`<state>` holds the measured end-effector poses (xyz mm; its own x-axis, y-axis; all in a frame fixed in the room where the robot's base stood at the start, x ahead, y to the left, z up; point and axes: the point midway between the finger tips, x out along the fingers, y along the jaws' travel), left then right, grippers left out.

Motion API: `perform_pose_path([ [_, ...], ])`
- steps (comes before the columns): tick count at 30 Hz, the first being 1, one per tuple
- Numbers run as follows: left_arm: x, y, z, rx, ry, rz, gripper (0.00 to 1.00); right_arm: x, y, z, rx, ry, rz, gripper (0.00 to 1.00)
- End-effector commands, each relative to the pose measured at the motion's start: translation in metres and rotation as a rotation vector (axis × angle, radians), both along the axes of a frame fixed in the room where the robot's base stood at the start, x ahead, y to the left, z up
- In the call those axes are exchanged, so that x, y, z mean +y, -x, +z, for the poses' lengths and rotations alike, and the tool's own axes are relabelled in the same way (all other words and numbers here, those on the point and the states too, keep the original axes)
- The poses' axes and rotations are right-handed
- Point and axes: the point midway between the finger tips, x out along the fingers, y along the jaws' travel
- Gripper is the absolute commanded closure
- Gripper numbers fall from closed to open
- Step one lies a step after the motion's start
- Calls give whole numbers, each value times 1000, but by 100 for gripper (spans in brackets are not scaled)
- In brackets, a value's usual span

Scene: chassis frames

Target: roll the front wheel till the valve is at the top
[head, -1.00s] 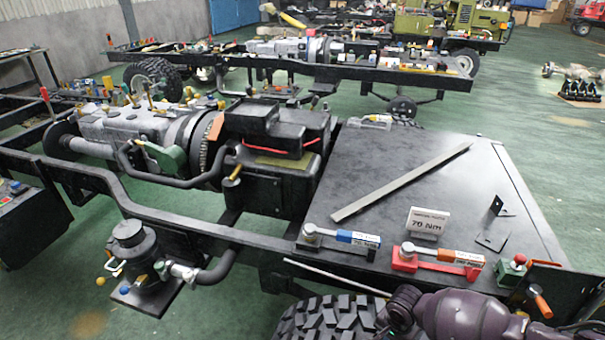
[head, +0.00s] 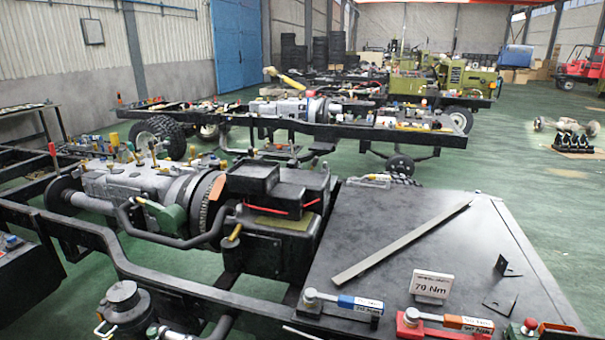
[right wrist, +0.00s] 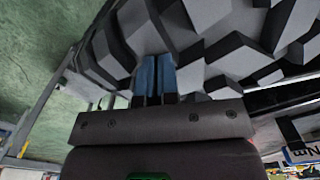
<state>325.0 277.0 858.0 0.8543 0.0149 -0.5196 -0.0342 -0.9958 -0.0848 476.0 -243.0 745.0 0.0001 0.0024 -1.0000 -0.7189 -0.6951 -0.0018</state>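The front wheel's tyre (right wrist: 215,45) fills the upper part of the right wrist view, its chunky grey tread blocks close to the camera. My right gripper (right wrist: 156,62) points at this tread. Its two blue fingers are side by side with hardly any gap and nothing visible between them. I cannot tell whether the fingertips touch the rubber. The valve and the wheel's side face are not in view. The near front wheel is below the head view's edge. My left gripper is in neither view.
The chassis's dark deck plate (head: 400,235) carries a long flat bar (head: 400,243), a "70 Nm" sign (head: 432,286), a blue-marked wrench (head: 343,301) and a red-holder wrench (head: 445,322). Another tyre (head: 403,179) shows beyond the plate. Green floor (head: 540,205) is open at the right.

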Motion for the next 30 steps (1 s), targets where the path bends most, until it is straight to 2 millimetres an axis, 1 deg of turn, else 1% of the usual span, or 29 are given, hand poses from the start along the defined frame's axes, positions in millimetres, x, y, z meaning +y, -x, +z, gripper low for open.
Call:
perform_pose_path([
  [1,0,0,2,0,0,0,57,-5,4,-2,6,6,-2,100],
  [21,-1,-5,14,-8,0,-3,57,-25,10,-4,8,6,-3,100],
  [30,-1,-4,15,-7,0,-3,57,-27,10,-5,6,4,-1,100],
])
